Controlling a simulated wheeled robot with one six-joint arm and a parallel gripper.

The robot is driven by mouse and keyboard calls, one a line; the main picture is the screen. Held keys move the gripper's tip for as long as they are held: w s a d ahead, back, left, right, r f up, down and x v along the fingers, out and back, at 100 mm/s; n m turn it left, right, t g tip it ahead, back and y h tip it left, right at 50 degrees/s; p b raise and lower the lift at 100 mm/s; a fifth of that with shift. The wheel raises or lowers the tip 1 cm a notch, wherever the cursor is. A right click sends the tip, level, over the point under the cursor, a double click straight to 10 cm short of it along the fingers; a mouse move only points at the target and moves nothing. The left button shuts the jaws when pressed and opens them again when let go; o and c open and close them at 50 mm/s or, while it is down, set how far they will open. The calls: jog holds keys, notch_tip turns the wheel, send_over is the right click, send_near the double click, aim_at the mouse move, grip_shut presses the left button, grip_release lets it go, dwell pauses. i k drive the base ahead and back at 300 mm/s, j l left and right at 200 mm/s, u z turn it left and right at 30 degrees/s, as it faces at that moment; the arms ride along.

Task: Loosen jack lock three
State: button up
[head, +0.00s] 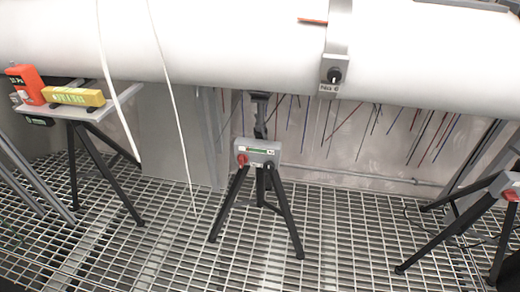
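A black tripod jack (268,198) stands upright on the grating under the white pipe. Its grey head box (257,152) has a red knob (242,160) at its left, a dark knob below its right half and a small green-and-white label too small to read. A second tripod jack (455,235) is cut off by the right edge. It has a grey box (507,186) with a red knob (510,195). I cannot tell which jack is number three. My gripper is not in view.
The large white pipe (220,45) crosses the top, with a metal strap and black knob (334,75) labelled like "No 6". At left, a tripod shelf (85,112) holds an orange device (27,85) and a yellow level (74,96). White cables (178,120) hang down. Grating (340,240) between the jacks is clear.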

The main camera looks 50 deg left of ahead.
aim_at(242, 158)
jog(key=k+u, duration=0.2)
jog(key=u, duration=1.45)
